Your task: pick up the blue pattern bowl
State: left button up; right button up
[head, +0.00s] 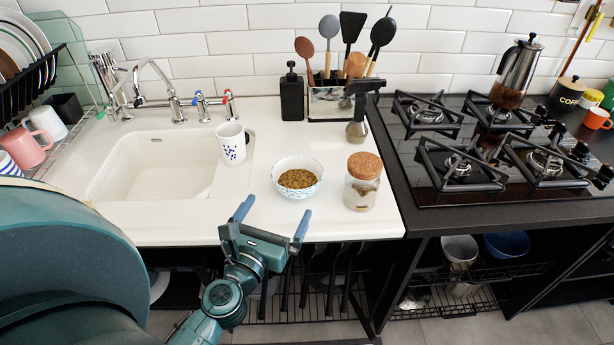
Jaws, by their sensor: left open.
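The blue pattern bowl (298,166) stands upright on the white counter, right of the sink. It is white with a blue pattern and holds brown-green contents. My left gripper (272,222) is at the counter's front edge, just in front of the bowl and slightly to its left. Its two blue fingers are spread apart with nothing between them, and they appear clear of the bowl. My right gripper is not in view.
A cork-lidded jar (362,184) stands close right of the bowl. Behind are a black dispenser (292,97) and a utensil holder (330,102). The gas hob (470,150) is at right.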

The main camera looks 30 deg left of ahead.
aim_at(289, 189)
pick_arm(q)
jog(key=w, duration=0.2)
jog(key=w+p, duration=0.1)
jog(key=w, duration=0.1)
jog(key=w+a, duration=0.1)
jog(key=shift+w+r+p, duration=0.2)
jog(key=shift+w+p, duration=0.2)
jog(key=shift+w+f, duration=0.1)
jog(key=shift+w, duration=0.45)
jog(key=w, duration=0.3)
jog(key=w+a, duration=0.1)
jog(key=w, duration=0.1)
jog(key=shift+p, duration=0.35)
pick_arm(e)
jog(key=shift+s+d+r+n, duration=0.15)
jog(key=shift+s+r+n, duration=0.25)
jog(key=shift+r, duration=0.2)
pick_arm(q)
jog(key=c, duration=0.7)
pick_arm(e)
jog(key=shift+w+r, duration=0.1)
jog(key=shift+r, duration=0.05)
